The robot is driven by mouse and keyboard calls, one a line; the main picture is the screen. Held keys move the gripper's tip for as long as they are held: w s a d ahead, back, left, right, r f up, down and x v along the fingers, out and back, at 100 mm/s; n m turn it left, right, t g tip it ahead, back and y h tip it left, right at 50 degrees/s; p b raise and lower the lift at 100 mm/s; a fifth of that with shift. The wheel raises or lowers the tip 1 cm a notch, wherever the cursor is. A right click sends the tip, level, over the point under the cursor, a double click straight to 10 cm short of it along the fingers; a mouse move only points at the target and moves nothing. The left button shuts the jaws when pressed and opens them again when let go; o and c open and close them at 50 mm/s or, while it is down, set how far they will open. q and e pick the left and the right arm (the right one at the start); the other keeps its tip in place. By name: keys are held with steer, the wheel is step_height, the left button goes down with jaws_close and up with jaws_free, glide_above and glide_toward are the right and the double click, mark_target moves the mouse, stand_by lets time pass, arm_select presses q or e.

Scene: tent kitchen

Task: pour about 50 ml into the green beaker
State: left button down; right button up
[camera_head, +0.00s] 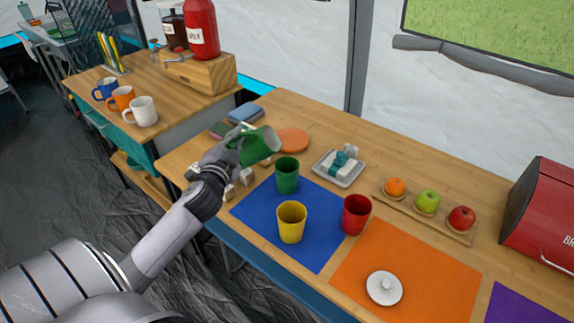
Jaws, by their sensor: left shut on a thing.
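The green beaker (287,178) stands upright at the top corner of the blue mat (262,215). My left gripper (236,150) is shut on a green jug (258,146), up and to the left of the beaker. The jug lies far over on its side, its pale mouth towards the right, a little above and left of the beaker's rim. I see no stream of liquid, and the contents of both are hidden. My right gripper is not in view.
A tray with a wrapped bundle (341,167) and an orange disc (292,140) lie behind the beakers. A fruit board (445,225) and red box (545,215) are at right. A white lid (384,288) is on the orange mat (440,280). Mugs (141,112) stand on another table.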

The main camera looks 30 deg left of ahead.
arm_select(q)
steer(key=shift+w+d+f+m+b, duration=0.25)
steer(key=shift+d+f+m+b, duration=0.2)
steer(key=shift+m+b, duration=0.25)
steer(key=shift+f, duration=0.15)
steer(key=shift+d+r+m, duration=0.15)
steer(key=shift+r+m, duration=0.05)
steer(key=shift+m, duration=0.1)
steer(key=shift+w+d+r+m+p, duration=0.2)
steer(key=shift+d+r+m+p, duration=0.15)
steer(key=shift+m+p, duration=0.2)
steer(key=shift+s+d, duration=0.3)
steer(key=shift+s, duration=0.1)
steer(key=shift+d+r+y, duration=0.15)
steer(key=shift+y, duration=0.15)
stand_by(1.1)
steer(key=a+n, duration=0.2)
steer(key=n, duration=0.1)
steer(key=s+a+n, duration=0.1)
steer(key=shift+s+f+n, duration=0.1)
steer(key=shift+f+n, duration=0.15)
steer(key=shift+n, duration=0.1)
